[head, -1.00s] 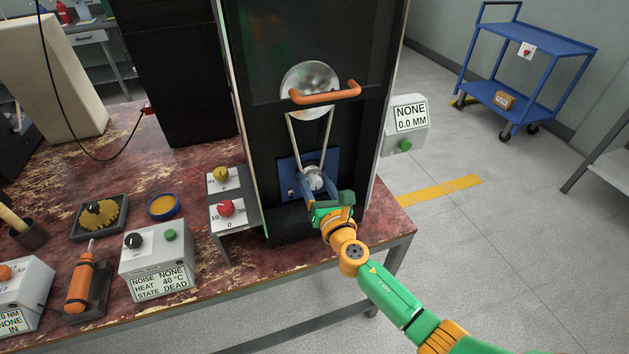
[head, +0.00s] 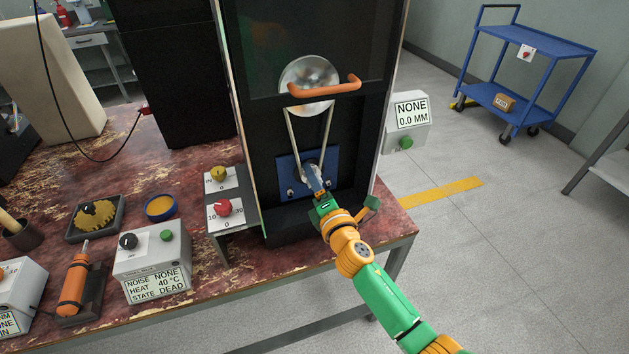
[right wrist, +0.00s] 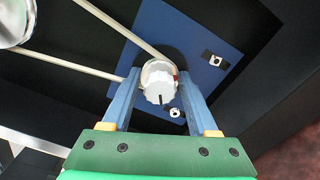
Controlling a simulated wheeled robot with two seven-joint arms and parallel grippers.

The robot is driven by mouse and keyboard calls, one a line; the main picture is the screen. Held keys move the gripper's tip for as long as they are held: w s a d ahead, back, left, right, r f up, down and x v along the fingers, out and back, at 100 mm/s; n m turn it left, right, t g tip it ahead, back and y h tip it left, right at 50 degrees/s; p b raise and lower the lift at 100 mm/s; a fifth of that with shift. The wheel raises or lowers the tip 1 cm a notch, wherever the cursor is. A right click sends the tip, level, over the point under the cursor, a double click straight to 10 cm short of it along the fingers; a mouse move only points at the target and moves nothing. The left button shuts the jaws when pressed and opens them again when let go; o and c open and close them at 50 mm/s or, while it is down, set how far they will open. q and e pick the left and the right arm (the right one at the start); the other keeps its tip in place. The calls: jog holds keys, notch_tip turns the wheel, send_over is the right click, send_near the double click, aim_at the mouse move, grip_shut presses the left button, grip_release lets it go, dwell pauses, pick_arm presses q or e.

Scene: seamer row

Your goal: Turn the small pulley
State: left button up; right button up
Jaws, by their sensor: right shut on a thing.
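The small pulley (right wrist: 158,82) is a pale ribbed knob with a dark mark on its face, set before a blue plate (head: 287,168). In the head view it is mostly hidden behind my gripper. My right gripper (head: 314,177) is shut on it, with one blue finger on each side in the right wrist view. In the head view the gripper is seen edge-on. A pale belt (head: 292,130) runs from the small pulley up to a large silver pulley (head: 309,74). My left gripper is not in view.
An orange handle (head: 325,89) crosses in front of the large pulley on the dark cabinet (head: 262,130). Boxes with a yellow knob (head: 218,174) and a red knob (head: 223,208) stand left of the opening. A readout box (head: 406,122) is at its right.

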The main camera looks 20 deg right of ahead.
jog(key=m, duration=0.8)
jog(key=shift+m, duration=0.3)
dwell(0.3)
jog(key=o, duration=1.1)
jog(key=s, duration=0.7)
